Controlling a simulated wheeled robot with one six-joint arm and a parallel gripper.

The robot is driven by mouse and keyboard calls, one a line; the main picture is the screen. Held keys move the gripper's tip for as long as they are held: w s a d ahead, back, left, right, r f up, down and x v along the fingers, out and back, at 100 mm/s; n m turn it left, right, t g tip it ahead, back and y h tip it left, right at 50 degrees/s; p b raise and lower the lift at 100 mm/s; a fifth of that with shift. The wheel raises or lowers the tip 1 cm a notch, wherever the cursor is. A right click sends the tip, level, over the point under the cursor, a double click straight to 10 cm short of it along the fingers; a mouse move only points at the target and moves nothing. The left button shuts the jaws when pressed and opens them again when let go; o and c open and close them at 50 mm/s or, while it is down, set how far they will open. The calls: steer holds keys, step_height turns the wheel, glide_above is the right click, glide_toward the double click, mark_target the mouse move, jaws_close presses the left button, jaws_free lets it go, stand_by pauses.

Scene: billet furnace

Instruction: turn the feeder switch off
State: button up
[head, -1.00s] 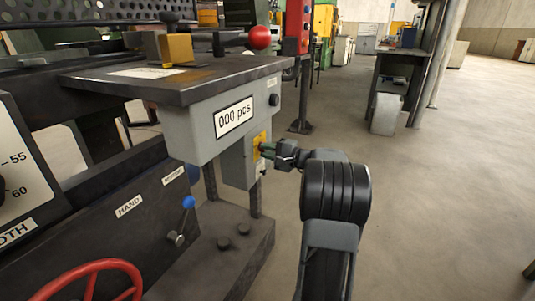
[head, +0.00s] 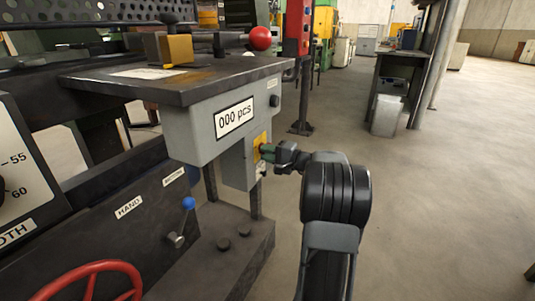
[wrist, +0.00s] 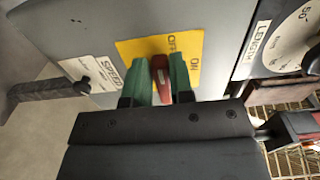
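The feeder switch (wrist: 161,82) is a red lever on a yellow plate (wrist: 130,48) marked ON and OFF, seen in the wrist view. The plate also shows in the head view (head: 259,142), on the side of a grey box under the counter. My gripper (wrist: 161,76) has green fingertips, one on each side of the red lever, and looks closed on it. In the head view my gripper (head: 268,152) reaches the plate from the right. The lever is hidden there, and I cannot tell which setting it stands at.
A SPEED label (wrist: 100,72) and a dark rod (wrist: 50,94) are left of the plate in the wrist view. A LENGTH dial (wrist: 295,45) is on the right. The "000 pcs" counter (head: 234,118) is above the switch box. Open floor (head: 440,210) lies to the right.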

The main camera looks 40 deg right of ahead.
steer(key=o, duration=0.4)
steer(key=shift+c, duration=0.2)
steer(key=p+v, duration=0.4)
steer(key=v, duration=1)
steer(key=shift+w, duration=0.1)
